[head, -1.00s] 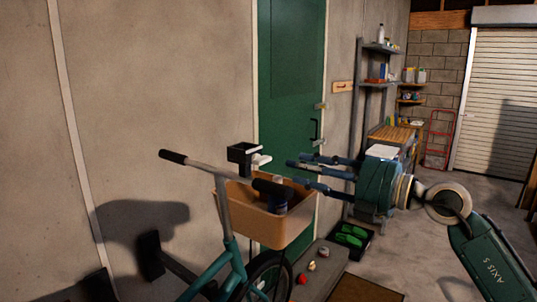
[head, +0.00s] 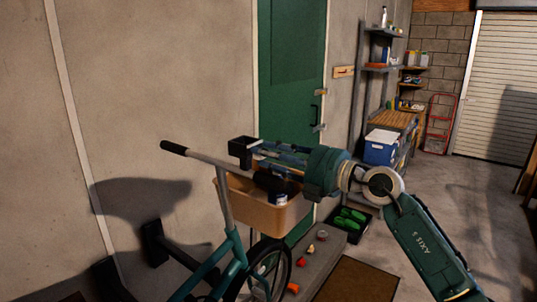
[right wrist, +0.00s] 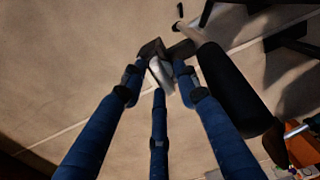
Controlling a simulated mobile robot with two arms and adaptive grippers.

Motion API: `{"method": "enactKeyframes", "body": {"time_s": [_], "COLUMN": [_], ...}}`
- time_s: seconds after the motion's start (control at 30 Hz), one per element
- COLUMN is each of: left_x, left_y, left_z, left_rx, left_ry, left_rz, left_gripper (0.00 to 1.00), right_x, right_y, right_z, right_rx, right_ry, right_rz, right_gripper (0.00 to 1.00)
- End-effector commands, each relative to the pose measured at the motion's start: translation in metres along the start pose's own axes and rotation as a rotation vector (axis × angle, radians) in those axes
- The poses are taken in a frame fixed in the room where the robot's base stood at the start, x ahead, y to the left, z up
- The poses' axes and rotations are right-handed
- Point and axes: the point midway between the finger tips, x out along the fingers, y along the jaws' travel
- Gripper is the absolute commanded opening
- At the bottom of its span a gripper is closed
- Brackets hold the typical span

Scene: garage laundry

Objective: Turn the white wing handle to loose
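The white wing handle (right wrist: 162,75) shows in the right wrist view beside a dark bracket, between the fingers of my right gripper (right wrist: 160,80). The fingers stand around it, and small gaps seem to show beside it. In the head view my right gripper (head: 262,155) reaches in from the right to the black box-shaped bracket (head: 244,148) at the handlebar, above the basket. There the fingers hide most of the handle. Whether any finger touches it is unclear. My left gripper is not in view.
A teal bicycle (head: 228,258) with a tan basket (head: 262,211) stands in front of the green door (head: 290,75). The black handlebar grip (right wrist: 235,85) lies close beside my right fingers. A low grey ledge (head: 318,262) holds several small items. Open floor lies to the right.

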Motion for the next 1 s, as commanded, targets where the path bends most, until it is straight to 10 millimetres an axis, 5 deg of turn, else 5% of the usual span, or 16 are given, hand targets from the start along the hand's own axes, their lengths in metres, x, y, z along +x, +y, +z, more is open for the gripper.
{"method": "enactKeyframes", "body": {"time_s": [0.13, 0.57, 1.0], "left_x": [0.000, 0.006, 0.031], "left_y": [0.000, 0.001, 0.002], "left_z": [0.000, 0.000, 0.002], "left_rx": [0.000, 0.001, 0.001], "left_ry": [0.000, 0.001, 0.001], "left_rz": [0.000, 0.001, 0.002], "left_gripper": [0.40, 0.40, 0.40], "right_x": [0.000, -0.001, -0.001], "right_y": [0.000, 0.001, 0.001], "right_z": [0.000, 0.000, -0.001], "right_rx": [0.000, -0.079, -0.446], "right_ry": [0.000, -0.001, -0.005], "right_rz": [0.001, 0.005, 0.009], "right_gripper": [0.00, 0.00, 0.00]}}
